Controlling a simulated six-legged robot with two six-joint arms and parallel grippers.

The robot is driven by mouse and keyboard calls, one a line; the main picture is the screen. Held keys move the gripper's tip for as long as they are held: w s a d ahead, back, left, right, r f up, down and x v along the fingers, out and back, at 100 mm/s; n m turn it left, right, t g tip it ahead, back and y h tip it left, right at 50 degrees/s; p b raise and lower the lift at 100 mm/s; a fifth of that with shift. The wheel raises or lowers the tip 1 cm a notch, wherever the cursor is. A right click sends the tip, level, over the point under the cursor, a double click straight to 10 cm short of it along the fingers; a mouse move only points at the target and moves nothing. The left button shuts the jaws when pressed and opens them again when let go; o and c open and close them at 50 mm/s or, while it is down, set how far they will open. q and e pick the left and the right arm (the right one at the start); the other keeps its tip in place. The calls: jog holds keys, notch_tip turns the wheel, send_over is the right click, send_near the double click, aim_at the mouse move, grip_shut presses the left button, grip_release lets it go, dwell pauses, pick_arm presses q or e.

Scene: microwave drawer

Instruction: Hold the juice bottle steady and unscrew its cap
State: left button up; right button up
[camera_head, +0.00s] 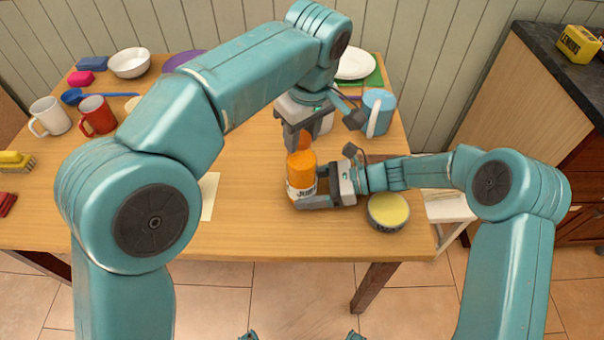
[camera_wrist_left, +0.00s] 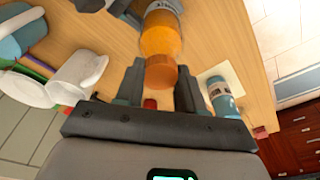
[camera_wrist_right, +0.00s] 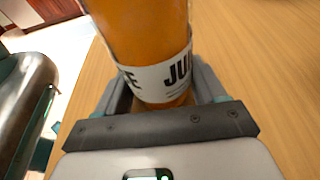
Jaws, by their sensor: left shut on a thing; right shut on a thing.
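The juice bottle (camera_head: 301,178) is orange with a white label and stands upright near the table's front right. My right gripper (camera_head: 311,188) comes from the right and is shut around the bottle's body. The label shows between its fingers in the right wrist view (camera_wrist_right: 160,82). The darker orange cap (camera_head: 304,139) is above the bottle, between the fingers of my left gripper (camera_head: 303,143), which points down and is shut on it. The cap also shows in the left wrist view (camera_wrist_left: 161,73), in line with the bottle (camera_wrist_left: 160,38).
A tin with a yellow top (camera_head: 388,211) stands just right of the bottle, below my right wrist. A blue pitcher (camera_head: 377,112) stands behind it. A red mug (camera_head: 98,115) and a white mug (camera_head: 50,117) stand far left. The front middle of the table is mostly clear.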

pick_arm(q)
jog(key=shift+a+r, duration=0.1)
jog(key=o, duration=1.1)
jog(key=shift+r, duration=0.1)
jog(key=shift+r, duration=2.35)
